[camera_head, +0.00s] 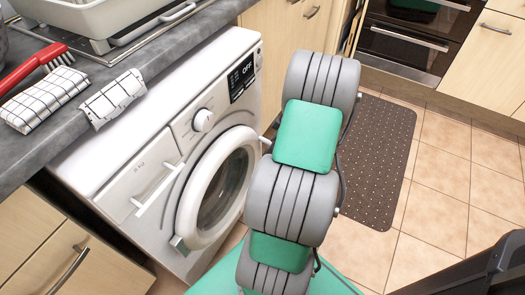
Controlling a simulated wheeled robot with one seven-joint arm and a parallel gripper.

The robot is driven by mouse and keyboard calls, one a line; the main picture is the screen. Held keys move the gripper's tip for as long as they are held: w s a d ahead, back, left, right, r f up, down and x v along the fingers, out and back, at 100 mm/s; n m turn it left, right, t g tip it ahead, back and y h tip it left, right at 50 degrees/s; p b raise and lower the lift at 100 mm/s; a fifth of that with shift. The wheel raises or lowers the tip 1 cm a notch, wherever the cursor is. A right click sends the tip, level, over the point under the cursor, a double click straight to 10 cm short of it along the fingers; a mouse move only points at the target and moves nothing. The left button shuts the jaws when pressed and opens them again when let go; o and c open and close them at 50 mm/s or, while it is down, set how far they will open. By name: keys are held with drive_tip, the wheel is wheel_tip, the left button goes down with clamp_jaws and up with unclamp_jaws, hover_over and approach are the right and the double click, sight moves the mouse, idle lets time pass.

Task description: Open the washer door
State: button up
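The white front-loading washer (158,168) stands under the grey counter, left of the middle. Its round door (196,192) has a thick white ring around dark glass and faces right and toward me. The door stands out from the front panel; I cannot tell whether it is fully closed or slightly ajar. A small grey-green piece (179,244) sits at the ring's lower left edge. My grey and green arm rises just right of the door and is close to its right edge in the picture. My gripper cannot be made out.
The counter (90,75) holds a red brush (36,63), checked cloths (45,98) and a white basin (95,15). Cabinets (30,245) flank the washer. A dark dotted mat (378,160) lies on the tiled floor (440,190) at right, which is open. An oven (405,45) stands behind.

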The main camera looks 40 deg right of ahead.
drive_tip(key=b+x, duration=0.2)
drive_tip(key=x, duration=0.5)
drive_tip(key=shift+s+d, duration=0.1)
drive_tip(key=shift+s, duration=0.05)
clamp_jaws()
idle(1.1)
